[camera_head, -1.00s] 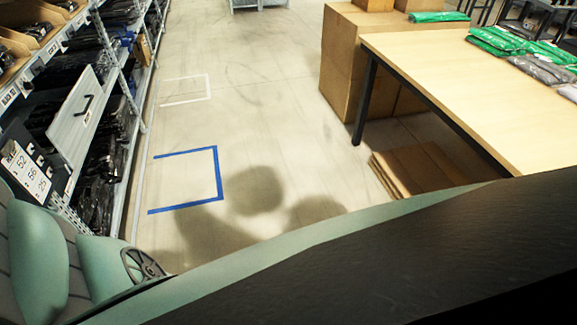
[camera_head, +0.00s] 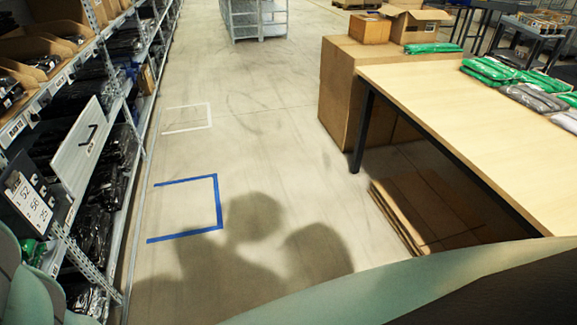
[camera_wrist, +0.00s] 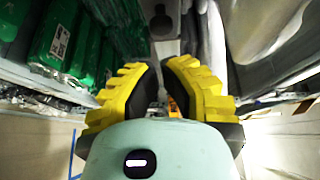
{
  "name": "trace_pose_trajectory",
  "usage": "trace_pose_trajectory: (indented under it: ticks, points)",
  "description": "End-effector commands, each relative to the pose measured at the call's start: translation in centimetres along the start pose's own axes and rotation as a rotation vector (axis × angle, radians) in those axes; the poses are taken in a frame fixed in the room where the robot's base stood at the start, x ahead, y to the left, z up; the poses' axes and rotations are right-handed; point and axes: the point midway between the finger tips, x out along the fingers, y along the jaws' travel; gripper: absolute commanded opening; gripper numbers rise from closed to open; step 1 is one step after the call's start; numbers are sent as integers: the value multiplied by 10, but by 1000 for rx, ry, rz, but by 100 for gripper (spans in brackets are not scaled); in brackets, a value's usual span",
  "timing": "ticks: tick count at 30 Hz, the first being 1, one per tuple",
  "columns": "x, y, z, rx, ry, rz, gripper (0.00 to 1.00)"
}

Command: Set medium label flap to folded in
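A pale flap-like panel (camera_head: 85,148) with a dark hook-shaped mark sticks out from the shelf rack at the left in the head view. A smaller board with a white number label (camera_head: 29,201) hangs nearer and lower on the same rack. I cannot tell which of these is the medium label flap, as no size letter reads clearly. My gripper (camera_wrist: 161,72) shows in the wrist view, with yellow ribbed fingers standing apart and nothing visible between them. Green packages with a white label (camera_wrist: 62,43) are to its left, and grey-white wrapped goods to its right. The gripper is not visible in the head view.
The shelf rack (camera_head: 130,190) runs along the left with bagged garments and cardboard bins. Open floor with a blue tape outline (camera_head: 219,205) lies in the middle. A wooden table (camera_head: 455,110) with folded packages stands right, beside a large box (camera_head: 345,85) and flat cardboard (camera_head: 395,220).

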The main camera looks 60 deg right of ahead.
Motion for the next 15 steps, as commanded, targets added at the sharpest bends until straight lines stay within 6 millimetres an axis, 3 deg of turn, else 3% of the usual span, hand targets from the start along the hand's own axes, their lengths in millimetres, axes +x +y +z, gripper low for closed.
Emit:
trace_pose_trajectory:
  ticks: [6,15]
  points:
    - [9,0,13,0,-7,0,0]
    - [11,0,15,-1,-6,0,0]
